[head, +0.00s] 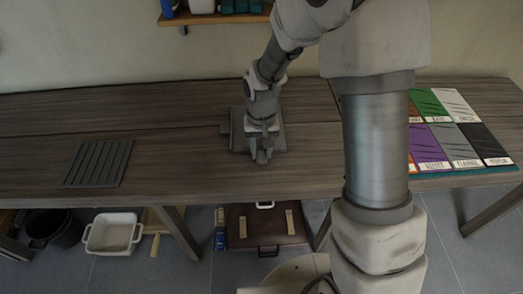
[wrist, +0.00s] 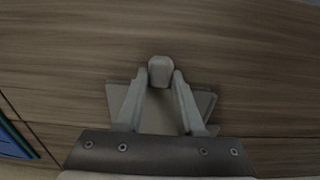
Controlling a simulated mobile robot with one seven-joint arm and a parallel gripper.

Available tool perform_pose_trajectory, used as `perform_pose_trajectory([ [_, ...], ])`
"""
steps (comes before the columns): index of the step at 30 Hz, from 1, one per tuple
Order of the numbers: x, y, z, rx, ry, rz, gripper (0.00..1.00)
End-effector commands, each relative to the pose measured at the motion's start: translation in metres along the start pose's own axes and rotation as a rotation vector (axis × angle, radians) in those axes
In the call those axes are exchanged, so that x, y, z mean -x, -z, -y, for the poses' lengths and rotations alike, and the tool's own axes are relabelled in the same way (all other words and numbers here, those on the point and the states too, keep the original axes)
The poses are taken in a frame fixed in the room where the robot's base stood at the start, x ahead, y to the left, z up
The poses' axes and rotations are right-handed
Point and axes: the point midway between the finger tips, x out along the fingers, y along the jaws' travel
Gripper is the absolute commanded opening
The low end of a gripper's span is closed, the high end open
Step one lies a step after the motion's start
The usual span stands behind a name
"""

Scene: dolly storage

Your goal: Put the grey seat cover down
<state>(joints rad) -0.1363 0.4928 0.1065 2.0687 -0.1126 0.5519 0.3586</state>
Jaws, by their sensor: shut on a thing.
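The grey seat cover (head: 238,142) is a flat grey piece at the middle of the wooden table, under my gripper (head: 262,156). My gripper points down and is shut on it. In the wrist view the two fingers (wrist: 159,80) close in on a rounded grey knob, and the flat grey cover (wrist: 205,101) shows between and beside them. The cover looks level and at or very near the tabletop; I cannot tell if it touches. Much of it is hidden by my gripper and wrist.
A dark slatted panel (head: 97,163) lies on the table (head: 180,150) at left. Coloured labelled swatches (head: 455,115) lie at right. Below are a white tub (head: 112,234), a black bucket (head: 55,230) and a brown case (head: 265,228). Bare tabletop separates the panel from the cover.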

Motion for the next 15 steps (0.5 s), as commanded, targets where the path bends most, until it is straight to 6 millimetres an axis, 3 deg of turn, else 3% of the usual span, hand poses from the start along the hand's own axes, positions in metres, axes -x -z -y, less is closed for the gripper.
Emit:
perform_pose_trajectory([
  [3, -0.0032, 0.0000, 0.0000, 0.000, 0.000, 0.000, 0.00],
  [4, -0.0034, -0.0002, -0.0001, 0.000, 0.000, 0.000, 0.38],
  [9, -0.0023, -0.0002, -0.0001, 0.000, 0.000, 0.000, 0.67],
  [15, -0.0022, -0.0002, -0.0001, 0.000, 0.000, 0.000, 0.67],
])
